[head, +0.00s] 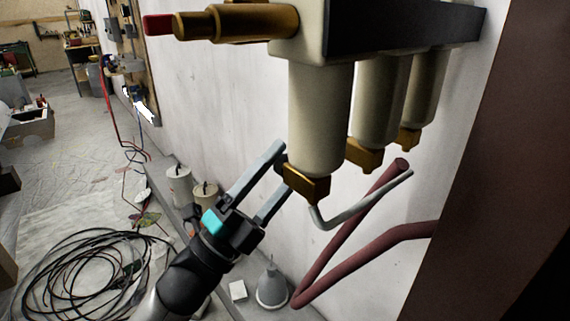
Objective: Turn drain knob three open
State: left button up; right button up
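Three cream filter canisters hang in a row from a dark-fronted housing, each with a brass drain knob at its bottom: the nearest knob (306,186), the middle knob (364,154) and the farthest knob (405,136). No numbers show, so I cannot tell which is knob three. My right gripper is not in view.
A grey bent pipe (360,202) runs below the nearest knob, and dark red pipes (345,238) run along the wall. A brass fitting with a red end (215,24) sticks out at upper left. Cans (205,193), a grey funnel-like item (271,286) and coiled cable (80,275) lie low.

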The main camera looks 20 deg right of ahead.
pick_arm(q)
jog(key=v, duration=1.4)
jog(key=shift+b, duration=0.35)
jog(key=shift+a+f, duration=0.1)
